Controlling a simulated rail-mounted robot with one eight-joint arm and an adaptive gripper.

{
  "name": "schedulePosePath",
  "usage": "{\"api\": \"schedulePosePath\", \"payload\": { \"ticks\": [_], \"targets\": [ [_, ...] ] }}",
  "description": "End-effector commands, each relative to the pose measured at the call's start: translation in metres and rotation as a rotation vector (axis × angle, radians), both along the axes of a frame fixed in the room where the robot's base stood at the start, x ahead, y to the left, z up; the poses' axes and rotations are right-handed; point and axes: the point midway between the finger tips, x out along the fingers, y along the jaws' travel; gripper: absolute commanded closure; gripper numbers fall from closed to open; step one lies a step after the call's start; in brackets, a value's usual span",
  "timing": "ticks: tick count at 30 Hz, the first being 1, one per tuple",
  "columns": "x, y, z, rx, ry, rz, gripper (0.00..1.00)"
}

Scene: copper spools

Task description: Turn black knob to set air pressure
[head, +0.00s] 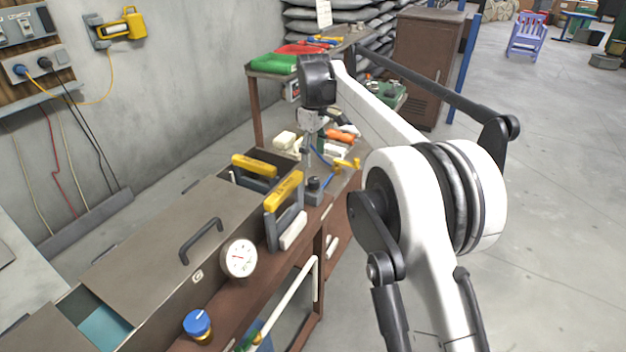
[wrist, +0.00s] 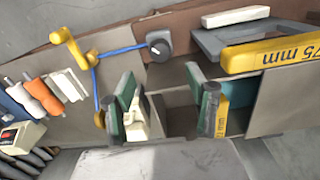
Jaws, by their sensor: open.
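The black knob (head: 314,184) is a small round knob on a dark block, standing on the brown bench near its front edge. In the wrist view the black knob (wrist: 159,48) shows at the upper middle with a blue hose running to its block. My gripper (head: 309,150) is above the bench, behind the knob in the head view. In the wrist view my gripper (wrist: 168,112) has its two green-padded fingers spread apart. The knob is above the gap between them in that picture and is not between the fingers.
Grey frames with yellow handles (head: 284,192) stand close beside the knob; one labelled 75 mm (wrist: 270,55) is at right. A yellow fitting (wrist: 68,46) joins the blue hose. A white dial gauge (head: 239,258) and blue knob (head: 197,324) sit nearer. Orange and white pieces (wrist: 45,97) lie left.

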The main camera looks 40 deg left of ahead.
Motion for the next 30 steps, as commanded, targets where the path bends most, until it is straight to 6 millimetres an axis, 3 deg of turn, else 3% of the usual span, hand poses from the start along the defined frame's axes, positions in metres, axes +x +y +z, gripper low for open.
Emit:
{"api": "schedulePosePath", "payload": {
  "ticks": [9, 15, 21, 30],
  "targets": [
    [0.0, 0.0, -0.059, 0.0, 0.0, -0.001, 0.48],
    [0.0, 0.0, -0.086, 0.0, 0.0, -0.001, 0.48],
    [0.0, 0.0, -0.098, 0.0, 0.0, -0.001, 0.48],
    [0.0, 0.0, -0.099, 0.0, 0.0, -0.001, 0.51]
  ]
}}
